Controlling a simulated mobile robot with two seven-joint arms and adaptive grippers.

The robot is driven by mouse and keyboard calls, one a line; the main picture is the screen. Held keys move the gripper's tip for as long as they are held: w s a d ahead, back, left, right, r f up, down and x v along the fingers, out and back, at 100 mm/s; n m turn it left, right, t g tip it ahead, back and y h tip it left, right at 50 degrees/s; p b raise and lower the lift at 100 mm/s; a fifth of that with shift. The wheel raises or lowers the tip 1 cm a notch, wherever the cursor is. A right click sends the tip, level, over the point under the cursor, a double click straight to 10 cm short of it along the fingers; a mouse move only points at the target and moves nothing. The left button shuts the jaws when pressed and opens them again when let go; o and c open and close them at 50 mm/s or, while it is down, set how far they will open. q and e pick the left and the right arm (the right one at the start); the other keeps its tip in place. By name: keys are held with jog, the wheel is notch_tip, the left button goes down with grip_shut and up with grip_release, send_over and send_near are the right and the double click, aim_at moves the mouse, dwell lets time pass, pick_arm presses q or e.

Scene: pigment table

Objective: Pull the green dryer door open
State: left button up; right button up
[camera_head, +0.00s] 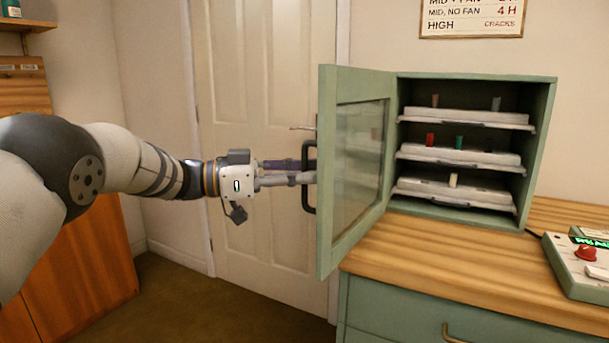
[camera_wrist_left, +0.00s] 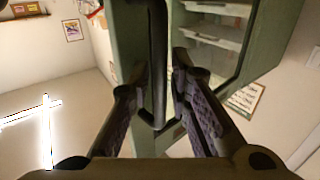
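The green dryer (camera_head: 545,150) stands on the wooden counter. Its glazed green door (camera_head: 327,240) stands wide open, swung out to the left, with its hinge side at the cabinet's left edge. A dark upright handle (camera_head: 309,198) is on the door's free edge. My left gripper (camera_head: 310,171) is at the handle. In the left wrist view, the open fingers (camera_wrist_left: 162,70) stand on either side of the handle bar (camera_wrist_left: 158,100), which lies between them; contact is hard to tell. My right gripper is in neither view.
Several white trays (camera_head: 470,157) with small coloured pieces sit inside the dryer. A control box with a red knob (camera_head: 586,253) lies on the counter (camera_head: 430,245) at right. A panelled room door (camera_head: 260,100) is behind my left arm. Open floor (camera_head: 185,300) lies below it.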

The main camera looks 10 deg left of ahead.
pick_arm(q)
jog(key=v, duration=1.2)
